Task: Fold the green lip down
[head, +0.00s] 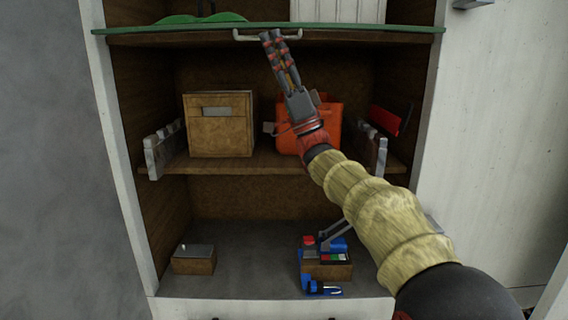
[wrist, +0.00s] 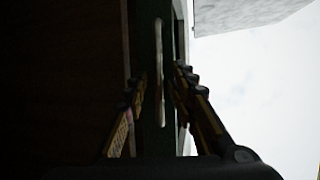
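The green lip (head: 380,29) shows as a thin, level band across the cabinet's upper shelf in the head view. A pale bar handle (head: 244,38) sits at its middle. My gripper (head: 271,36) reaches up to the handle, its fingertips overlapping it in this view. In the dark wrist view, my gripper (wrist: 157,84) has its fingers apart, one on each side of the lip (wrist: 146,45) and the pale handle (wrist: 158,75). I cannot tell whether either finger touches them.
The middle shelf holds a wooden box (head: 220,125), an orange bin (head: 331,122) behind my wrist, and a red item (head: 385,120). Below are a small wooden box (head: 194,260) and a blue-and-wood item (head: 327,268). White cabinet sides (head: 112,130) flank the shelves.

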